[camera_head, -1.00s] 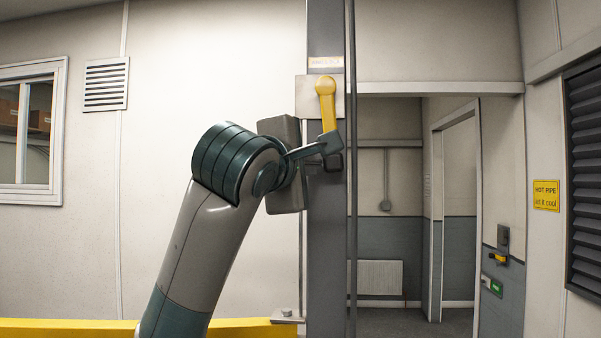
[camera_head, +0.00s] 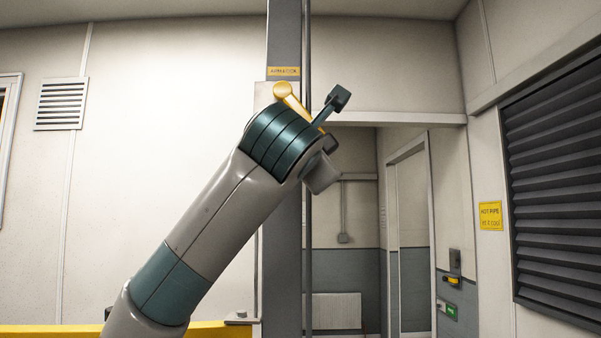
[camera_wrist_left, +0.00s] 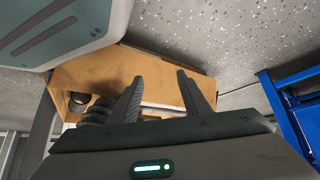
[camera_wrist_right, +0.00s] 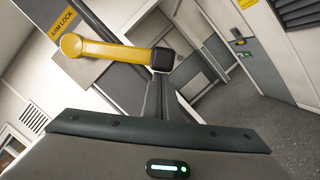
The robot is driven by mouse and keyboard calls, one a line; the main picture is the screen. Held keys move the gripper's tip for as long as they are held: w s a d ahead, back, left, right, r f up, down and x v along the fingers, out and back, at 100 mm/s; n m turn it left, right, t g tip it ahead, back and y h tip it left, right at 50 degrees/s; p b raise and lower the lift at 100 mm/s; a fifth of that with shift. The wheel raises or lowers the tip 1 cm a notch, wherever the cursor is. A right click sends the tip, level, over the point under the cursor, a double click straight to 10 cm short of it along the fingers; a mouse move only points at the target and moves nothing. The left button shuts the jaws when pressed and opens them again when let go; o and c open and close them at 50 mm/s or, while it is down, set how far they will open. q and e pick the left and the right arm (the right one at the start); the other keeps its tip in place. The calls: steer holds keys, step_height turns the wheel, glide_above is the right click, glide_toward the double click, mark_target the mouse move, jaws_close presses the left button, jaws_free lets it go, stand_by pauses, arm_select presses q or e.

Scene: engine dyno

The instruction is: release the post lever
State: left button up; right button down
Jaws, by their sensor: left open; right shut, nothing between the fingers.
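The post lever (camera_head: 296,101) is a yellow arm with a round hub and black end, on a grey post under an ARM LOCK label. In the head view it slants down to the right, partly hidden by my right wrist. In the right wrist view the lever (camera_wrist_right: 115,52) runs from its hub at left to its black end near my fingers. My right gripper (camera_wrist_right: 163,82) is shut and empty at that end; contact is unclear. My left gripper (camera_wrist_left: 157,88) is open and empty, away from the lever.
A thin dark pipe (camera_head: 308,230) runs beside the post. A doorway and a louvred panel (camera_head: 560,180) are to the right. A yellow rail (camera_head: 222,330) runs low at left. In the left wrist view a tan box (camera_wrist_left: 100,68) and a blue frame (camera_wrist_left: 290,95) are near.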

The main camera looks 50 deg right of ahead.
mark_target(329, 145)
steer(key=shift+s+d+r+n+b, duration=0.35)
steer(key=shift+s+d+r+b, duration=0.1)
steer(key=shift+s+b, duration=0.15)
steer(key=shift+s+d+r+n+b, duration=0.35)
steer(key=shift+s+d+b, duration=0.05)
steer(key=shift+s+b, duration=0.2)
arm_select(q)
steer(key=s+a+f+g, duration=0.1)
steer(key=s+a+f+g+y, duration=0.1)
steer(key=a, duration=0.1)
steer(key=shift+f, duration=0.4)
arm_select(e)
steer(key=shift+r, duration=0.15)
arm_select(q)
steer(key=shift+s, duration=0.1)
arm_select(e)
steer(key=shift+r, duration=0.1)
